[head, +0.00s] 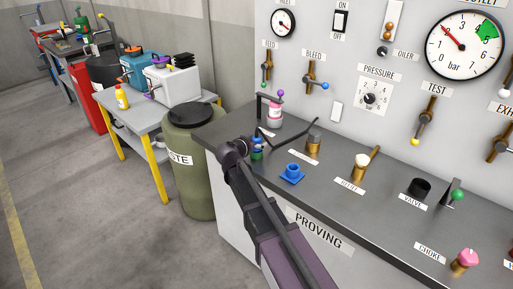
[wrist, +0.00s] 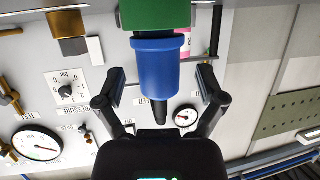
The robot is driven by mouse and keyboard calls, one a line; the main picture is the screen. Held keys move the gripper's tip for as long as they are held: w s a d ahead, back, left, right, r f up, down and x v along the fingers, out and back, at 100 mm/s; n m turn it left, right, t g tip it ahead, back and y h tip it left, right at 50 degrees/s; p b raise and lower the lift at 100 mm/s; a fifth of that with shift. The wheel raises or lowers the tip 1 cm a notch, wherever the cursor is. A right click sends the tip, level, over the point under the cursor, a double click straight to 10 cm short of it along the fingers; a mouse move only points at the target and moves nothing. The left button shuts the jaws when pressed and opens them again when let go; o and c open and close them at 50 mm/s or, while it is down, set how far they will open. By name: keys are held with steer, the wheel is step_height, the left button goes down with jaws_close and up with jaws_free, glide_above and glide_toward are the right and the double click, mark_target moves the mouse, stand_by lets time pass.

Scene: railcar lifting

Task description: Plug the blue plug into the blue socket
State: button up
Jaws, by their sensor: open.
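The blue plug (wrist: 156,65) sits against a green part (wrist: 155,14) in the wrist view, with a dark narrow end pointing toward my gripper's palm. In the head view the blue plug (head: 257,143) is small and partly hidden beside my gripper (head: 246,148), with the green part (head: 257,155) below it. In the wrist view my gripper (wrist: 161,78) is open, with one finger on each side of the plug and visible gaps between. The blue socket (head: 292,172), on a square blue base, stands on the dark bench top to the right of my gripper.
A brass fitting (head: 313,145), a white-topped bleed fitting (head: 361,165), a black valve cup (head: 419,187) and a pink choke knob (head: 467,258) stand along the bench. A pink-and-white bottle (head: 275,114) stands behind the plug. The gauge panel rises behind. A green waste drum (head: 194,160) stands left.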

steer(key=shift+w+d+f, duration=0.15)
steer(key=shift+w+d, duration=0.05)
steer(key=shift+w, duration=0.1)
stand_by(0.4)
jaws_close()
